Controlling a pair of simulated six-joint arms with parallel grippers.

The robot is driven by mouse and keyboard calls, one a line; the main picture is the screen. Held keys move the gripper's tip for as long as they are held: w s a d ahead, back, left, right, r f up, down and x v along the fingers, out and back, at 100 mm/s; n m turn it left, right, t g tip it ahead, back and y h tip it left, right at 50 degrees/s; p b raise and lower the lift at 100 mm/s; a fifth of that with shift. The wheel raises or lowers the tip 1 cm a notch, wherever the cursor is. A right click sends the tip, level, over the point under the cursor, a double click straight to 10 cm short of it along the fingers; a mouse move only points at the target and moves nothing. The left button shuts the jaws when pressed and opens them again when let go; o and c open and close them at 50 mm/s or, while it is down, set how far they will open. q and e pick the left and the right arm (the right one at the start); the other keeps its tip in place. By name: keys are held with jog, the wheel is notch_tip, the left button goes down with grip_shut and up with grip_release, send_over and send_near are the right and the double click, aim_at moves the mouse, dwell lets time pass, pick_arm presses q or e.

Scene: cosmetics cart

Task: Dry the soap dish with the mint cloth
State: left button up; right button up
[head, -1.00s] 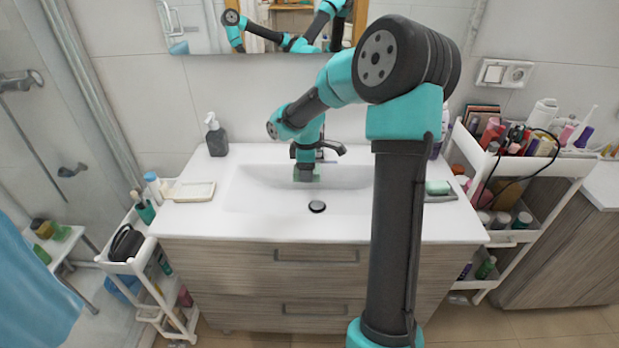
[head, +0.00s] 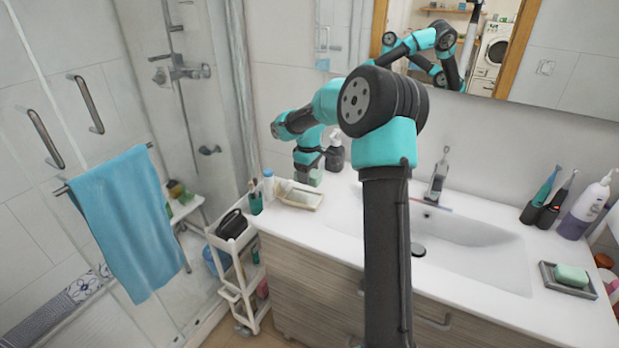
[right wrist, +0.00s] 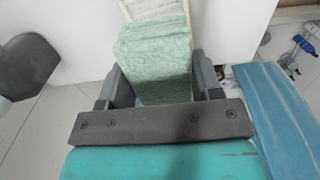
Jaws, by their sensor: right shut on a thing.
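My right gripper (head: 308,172) is shut on the mint cloth (head: 315,178), a folded pale green block. It holds the cloth just over the back right end of the cream, ribbed soap dish (head: 300,200) on the counter left of the sink. In the right wrist view the mint cloth (right wrist: 155,60) sits between the two fingers, with the ribbed soap dish (right wrist: 152,10) beyond its far end. I cannot tell whether cloth and dish touch. My left gripper is not in view.
A dark soap pump (head: 335,155) stands close behind the gripper. A white cart (head: 235,250) stands left of the counter. The sink basin (head: 470,240) is empty. A dark dish with green soap (head: 570,280) lies at the right.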

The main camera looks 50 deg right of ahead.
jog(key=shift+w+a, duration=0.2)
jog(key=shift+w, duration=0.2)
jog(key=shift+f, duration=0.15)
jog(key=shift+f, duration=2.75)
jog(key=shift+f, duration=0.6)
jog(key=shift+w+a, duration=0.1)
jog(key=shift+w, duration=0.45)
jog(key=shift+r, duration=0.1)
